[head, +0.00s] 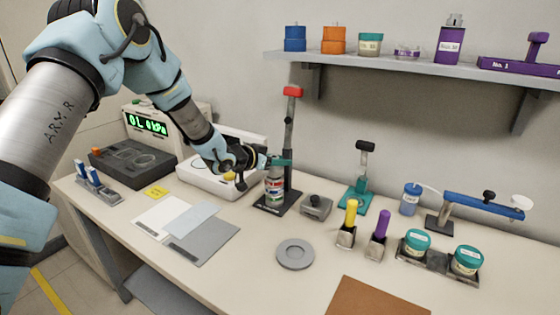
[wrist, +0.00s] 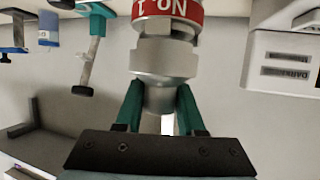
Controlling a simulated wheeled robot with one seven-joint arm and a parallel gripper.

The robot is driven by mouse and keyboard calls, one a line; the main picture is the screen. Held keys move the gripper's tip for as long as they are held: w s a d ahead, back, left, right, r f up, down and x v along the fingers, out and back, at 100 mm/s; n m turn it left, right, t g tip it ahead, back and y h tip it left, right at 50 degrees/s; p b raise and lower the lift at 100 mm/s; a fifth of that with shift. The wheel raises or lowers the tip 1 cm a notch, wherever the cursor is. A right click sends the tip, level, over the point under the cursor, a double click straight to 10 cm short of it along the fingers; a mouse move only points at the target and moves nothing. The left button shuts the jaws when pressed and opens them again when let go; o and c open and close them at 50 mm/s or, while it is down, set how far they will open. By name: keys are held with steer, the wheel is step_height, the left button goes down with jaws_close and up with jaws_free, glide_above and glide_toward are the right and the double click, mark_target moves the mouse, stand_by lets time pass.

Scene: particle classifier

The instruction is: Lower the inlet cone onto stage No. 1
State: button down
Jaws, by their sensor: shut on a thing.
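The inlet cone is silver metal and sits between my gripper's green fingers (wrist: 160,92) in the wrist view; the cone (wrist: 163,60) has its wide rim toward the stage. Stage No. 1 (wrist: 172,14) has a red label that reads upside down in the wrist view. The cone is in line with the stage, with no clear gap between them; I cannot tell whether it is fully seated. In the head view, my gripper (head: 279,162) is at the top of the stacked cylinder (head: 274,188), which stands on a black-based stand. The cone is mostly hidden there.
The stand's post (head: 290,125) with a red top rises close behind my gripper. A grey block (head: 316,207) and a green-based stand (head: 358,196) are to the right. A grey ring plate (head: 295,254) lies in front. A shelf (head: 400,61) hangs above.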

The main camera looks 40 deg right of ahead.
steer(key=shift+f, duration=0.3)
steer(key=shift+c, duration=2.2)
jaws_free()
steer(key=shift+a, duration=0.1)
steer(key=b+v, duration=0.3)
steer(key=v, duration=0.8)
steer(key=w+a+n+t+y, duration=0.45)
steer(key=w+a, duration=0.55)
steer(key=a, duration=0.3)
steer(key=w+a+n+t+y, duration=0.2)
steer(key=a+n+y, duration=0.3)
steer(key=a, duration=1.3)
steer(key=s+a+n+g+y, duration=0.2)
steer(key=s+a+n, duration=0.1)
steer(key=s+a, duration=0.4)
steer(key=s+a+n+g+y, duration=0.1)
steer(key=s+a+n+g, duration=0.2)
steer(key=s+a, duration=0.4)
steer(key=a+f+n, duration=0.1)
steer(key=a, duration=0.5)
steer(key=shift+s+y, duration=0.25)
steer(key=shift+y, duration=0.1)
